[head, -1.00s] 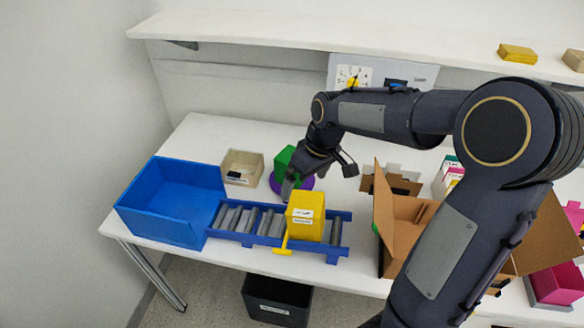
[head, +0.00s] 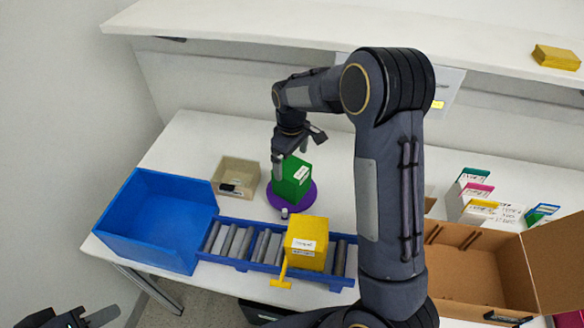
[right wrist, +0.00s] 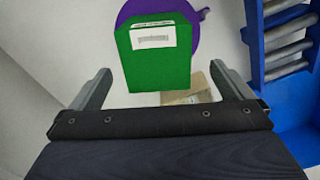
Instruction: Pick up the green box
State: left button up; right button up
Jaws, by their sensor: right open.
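The green box (head: 292,181) stands on a round purple disc (head: 310,198) behind the roller conveyor. It has a white label. My right gripper (head: 292,154) is just above the box, pointing down, open and empty. In the right wrist view the green box (right wrist: 156,65) lies beyond the open fingers and lines up with the gap between them. The purple disc (right wrist: 200,40) shows behind it. My left gripper (head: 92,318) is partly in view at the bottom left corner, far from the box; its jaw opening is unclear.
A yellow box (head: 307,240) sits on the blue roller conveyor (head: 335,283). A blue bin (head: 150,225) stands at the left. A beige tray (head: 236,172) is left of the green box. An open cardboard box (head: 470,265) is at the right. A shelf (head: 300,30) overhangs the back.

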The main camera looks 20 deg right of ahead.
aim_at(292, 168)
jog(key=shift+w+d+f, duration=0.1)
jog(key=shift+w+f, duration=0.05)
jog(key=shift+f, duration=0.35)
jog(key=shift+f+p, duration=0.4)
jog(key=shift+f, duration=0.5)
notch_tip(292, 168, down, 4)
jog(key=shift+d+f+p, duration=0.1)
jog(key=shift+f+p, duration=0.15)
jog(key=shift+p, duration=0.65)
jog(key=shift+f, duration=0.25)
jog(key=shift+r, duration=0.1)
jog(key=c, duration=1.3)
